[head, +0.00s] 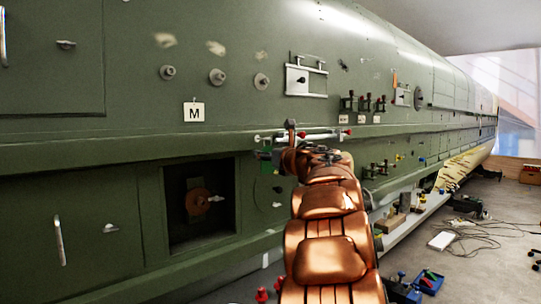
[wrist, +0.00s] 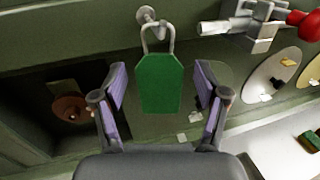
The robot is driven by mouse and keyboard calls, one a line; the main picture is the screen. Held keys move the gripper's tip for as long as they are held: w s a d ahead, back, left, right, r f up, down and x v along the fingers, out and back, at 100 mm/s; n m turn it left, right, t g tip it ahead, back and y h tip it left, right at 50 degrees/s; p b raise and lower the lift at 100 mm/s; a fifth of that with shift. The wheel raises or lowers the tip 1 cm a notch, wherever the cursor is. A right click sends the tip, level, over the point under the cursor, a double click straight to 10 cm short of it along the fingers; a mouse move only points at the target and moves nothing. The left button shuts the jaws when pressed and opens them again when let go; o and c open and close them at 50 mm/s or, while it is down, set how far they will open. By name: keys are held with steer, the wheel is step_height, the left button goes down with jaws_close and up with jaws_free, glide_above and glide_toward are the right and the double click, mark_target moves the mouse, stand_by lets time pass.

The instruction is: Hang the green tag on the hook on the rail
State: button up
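The green tag (wrist: 160,84) is a flat plate with clipped upper corners and a grey wire loop on top. It hangs upright in the middle of the wrist view. The top of its loop meets the small grey hook (wrist: 148,15) and appears to go around its stem; the exact contact is hard to see. My gripper (wrist: 160,72) is open, with one purple-padded finger on each side of the tag and a visible gap on both sides. In the head view a small part of the green tag (head: 267,159) shows left of my copper arm, which hides much of this spot.
A silver fitting with a red end (wrist: 303,22) is close at the upper right in the wrist view. A dark square opening (head: 201,204) with a round brown part is left of my arm. An M placard (head: 194,113) is on the green fuselage. Cables (head: 475,237) lie on the floor at right.

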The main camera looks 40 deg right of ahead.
stand_by(0.3)
steer(key=v, duration=1.2)
steer(key=shift+r, duration=0.1)
